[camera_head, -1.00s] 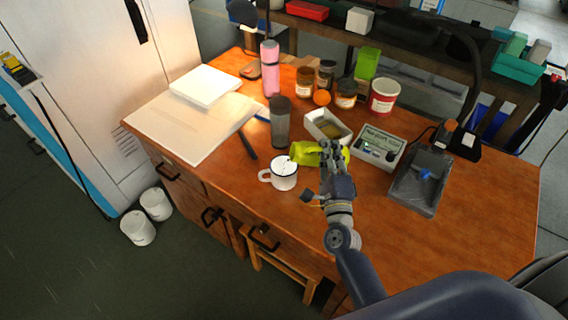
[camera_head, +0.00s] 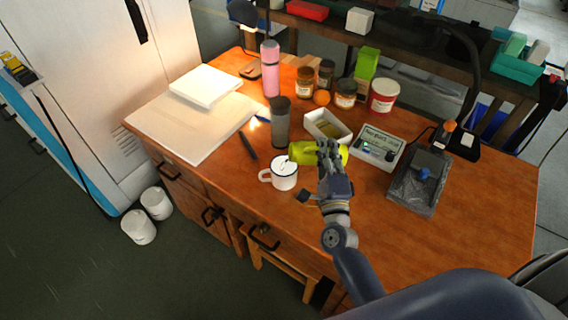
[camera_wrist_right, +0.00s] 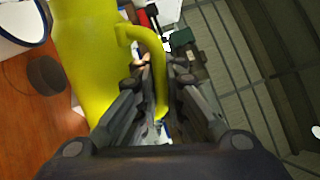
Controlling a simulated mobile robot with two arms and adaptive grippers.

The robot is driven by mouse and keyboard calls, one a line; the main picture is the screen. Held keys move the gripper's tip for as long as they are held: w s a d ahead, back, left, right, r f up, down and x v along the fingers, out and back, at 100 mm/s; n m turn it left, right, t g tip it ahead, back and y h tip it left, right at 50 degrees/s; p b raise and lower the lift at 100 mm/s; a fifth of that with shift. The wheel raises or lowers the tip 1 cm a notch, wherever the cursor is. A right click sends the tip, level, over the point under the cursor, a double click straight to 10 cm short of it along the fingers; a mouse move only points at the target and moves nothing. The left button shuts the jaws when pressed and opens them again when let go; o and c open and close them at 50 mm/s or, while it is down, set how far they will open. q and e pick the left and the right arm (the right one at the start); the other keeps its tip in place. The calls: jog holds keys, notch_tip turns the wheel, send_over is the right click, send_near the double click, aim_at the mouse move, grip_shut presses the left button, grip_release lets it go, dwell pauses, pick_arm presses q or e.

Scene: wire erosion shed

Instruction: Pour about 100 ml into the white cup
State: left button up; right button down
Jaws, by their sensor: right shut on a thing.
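The white cup (camera_head: 284,178), an enamel mug with a dark rim and a handle on its left, stands upright on the desk. Part of it shows in the right wrist view (camera_wrist_right: 22,22). A yellow-green jug (camera_head: 304,153) is tipped far over, nearly on its side, with its left end close to the cup's far rim. My right gripper (camera_head: 328,152) is shut on the jug's handle (camera_wrist_right: 156,62), with the jug body (camera_wrist_right: 85,45) beside its fingers. I cannot make out a stream or the level in the cup. My left gripper is out of view.
A dark grey tumbler (camera_head: 280,122) stands just behind the cup, and a black pen-like object (camera_head: 248,146) lies to its left. An open white tray (camera_head: 343,133) and a meter box (camera_head: 377,148) are behind and right of the jug.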

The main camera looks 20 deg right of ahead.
jog(key=shift+r, duration=0.3)
dwell(0.4)
jog(key=f+b, duration=0.1)
jog(key=d+f+m+b, duration=0.1)
jog(key=d+m+b, duration=0.1)
jog(key=shift+s+d+f, duration=0.1)
jog(key=shift+s+f, duration=0.15)
jog(key=shift+f, duration=0.15)
jog(key=shift+d+r+m+h+p, duration=0.25)
jog(key=shift+r+m+h+p, duration=0.25)
jog(key=shift+m, duration=0.4)
jog(key=shift+d+f+m+g+b, duration=0.1)
jog(key=shift+f+m+g+b, duration=0.2)
jog(key=shift+f+m+b, duration=0.35)
jog(key=shift+f+m, duration=0.1)
jog(key=shift+m, duration=0.25)
